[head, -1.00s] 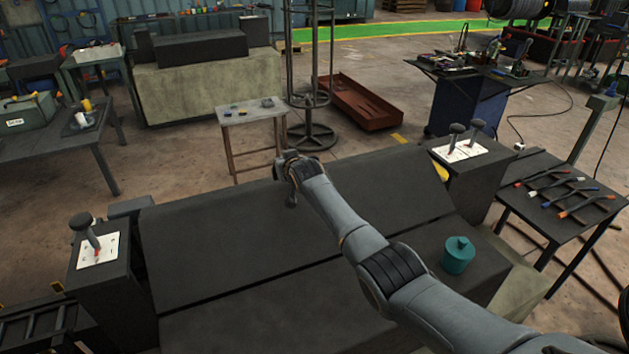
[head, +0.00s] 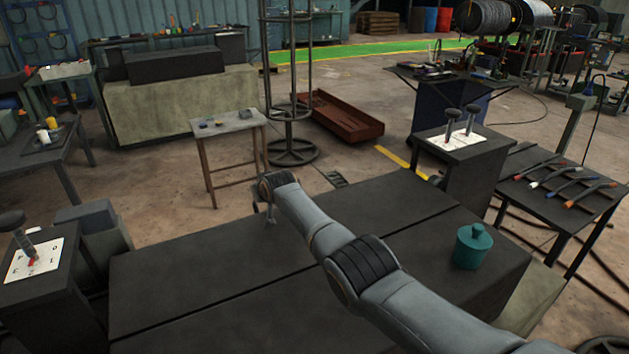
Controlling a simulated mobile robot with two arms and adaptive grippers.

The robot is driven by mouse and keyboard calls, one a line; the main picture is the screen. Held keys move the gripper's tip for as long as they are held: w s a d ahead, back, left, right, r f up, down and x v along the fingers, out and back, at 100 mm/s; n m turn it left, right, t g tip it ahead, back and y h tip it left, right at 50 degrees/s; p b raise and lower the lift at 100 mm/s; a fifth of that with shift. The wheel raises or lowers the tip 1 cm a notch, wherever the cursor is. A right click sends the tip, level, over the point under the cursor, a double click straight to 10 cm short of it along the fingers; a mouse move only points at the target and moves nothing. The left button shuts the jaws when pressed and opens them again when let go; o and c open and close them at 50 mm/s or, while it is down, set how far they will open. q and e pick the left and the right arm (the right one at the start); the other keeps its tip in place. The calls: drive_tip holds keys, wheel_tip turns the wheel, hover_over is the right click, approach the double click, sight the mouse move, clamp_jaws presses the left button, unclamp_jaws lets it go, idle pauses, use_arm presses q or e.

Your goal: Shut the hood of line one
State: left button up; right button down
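A broad dark hood panel (head: 200,255) lies across the front of the view, looking flat and about level with the dark top (head: 290,318) nearer me. A thin seam runs between them. My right arm reaches in from the lower right over both. Its gripper (head: 270,216) hangs at the panel's far edge, small and partly hidden by the wrist. I cannot tell whether its fingers are open or touch the panel. My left gripper is not in view. No line number is readable on the hood.
A teal lidded pot (head: 473,247) stands on the dark top at right. Lever pedestals stand at left (head: 40,295) and right (head: 470,160). A side table (head: 560,195) holds several coloured-handled tools. A small wooden table (head: 228,125) and open floor lie beyond.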

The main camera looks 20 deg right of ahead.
drive_tip(key=shift+f, duration=0.3)
idle(0.4)
drive_tip(key=shift+s+r, duration=0.1)
